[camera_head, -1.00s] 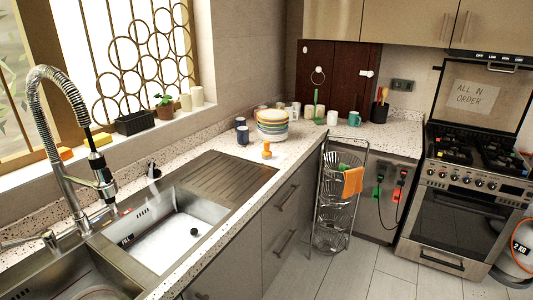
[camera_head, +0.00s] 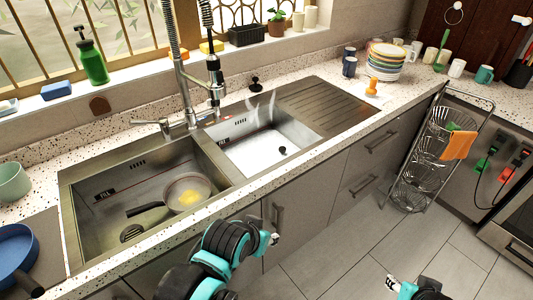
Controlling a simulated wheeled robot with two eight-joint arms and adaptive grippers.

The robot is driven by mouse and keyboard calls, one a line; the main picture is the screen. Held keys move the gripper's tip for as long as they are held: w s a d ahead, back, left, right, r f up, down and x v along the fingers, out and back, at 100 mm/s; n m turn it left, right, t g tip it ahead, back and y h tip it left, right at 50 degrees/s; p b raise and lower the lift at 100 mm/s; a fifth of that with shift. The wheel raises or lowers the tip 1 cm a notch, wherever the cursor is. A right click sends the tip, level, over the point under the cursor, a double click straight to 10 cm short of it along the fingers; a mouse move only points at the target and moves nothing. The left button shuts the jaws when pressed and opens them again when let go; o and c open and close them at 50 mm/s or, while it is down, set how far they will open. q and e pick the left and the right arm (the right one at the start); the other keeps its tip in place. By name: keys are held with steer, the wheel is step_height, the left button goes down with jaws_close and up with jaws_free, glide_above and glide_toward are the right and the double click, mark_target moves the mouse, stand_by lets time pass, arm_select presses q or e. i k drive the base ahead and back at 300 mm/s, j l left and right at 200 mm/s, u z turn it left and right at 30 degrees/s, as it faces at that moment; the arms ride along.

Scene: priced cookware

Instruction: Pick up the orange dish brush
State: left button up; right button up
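The orange dish brush (camera_head: 371,87) is a small orange item standing upright on the speckled counter, just in front of a stack of colourful plates (camera_head: 387,60). My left gripper (camera_head: 273,239), on a black and teal arm, is low in front of the cabinet doors, well below and left of the brush. My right gripper (camera_head: 392,284) shows at the bottom edge, over the floor. Both are far from the brush. Their fingers are too small and angled to tell open from shut.
A double sink (camera_head: 135,188) holds a pan (camera_head: 187,193) in its left basin. A wire basket rack (camera_head: 425,165) with an orange cloth (camera_head: 458,145) stands on the floor at the right. The drainboard (camera_head: 325,103) is clear.

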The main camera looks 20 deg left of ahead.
mark_target(371, 92)
steer(key=i+l, duration=0.25)
steer(key=i, duration=0.2)
steer(key=i+l, duration=0.25)
steer(key=i, duration=0.2)
steer(key=i+l, duration=0.25)
steer(key=i, duration=0.15)
steer(key=i+l, duration=0.2)
steer(key=i, duration=0.25)
steer(key=i+l, duration=0.25)
steer(key=i, duration=0.2)
steer(key=l+z, duration=0.05)
